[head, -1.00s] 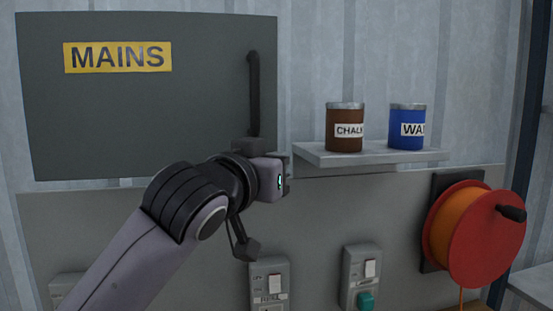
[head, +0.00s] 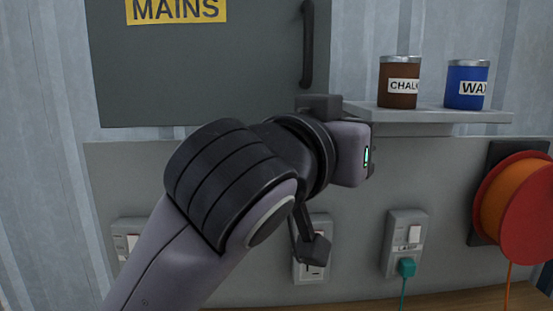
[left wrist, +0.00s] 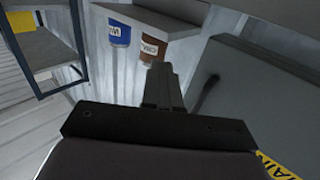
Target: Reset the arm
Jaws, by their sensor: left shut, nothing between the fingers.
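My left arm comes in from the lower left of the head view, its wrist in front of the grey wall panel below the MAINS cabinet (head: 200,80). Its fingertips are hard to make out there. In the left wrist view my left gripper (left wrist: 158,72) has its fingers shut together and empty, apart from the shelf and cans beyond it. My right gripper is in neither view.
Below are a switched socket (head: 404,240) with a teal plug (head: 407,267) and another partly hidden socket. An orange-red cable reel (head: 535,215) hangs at right.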

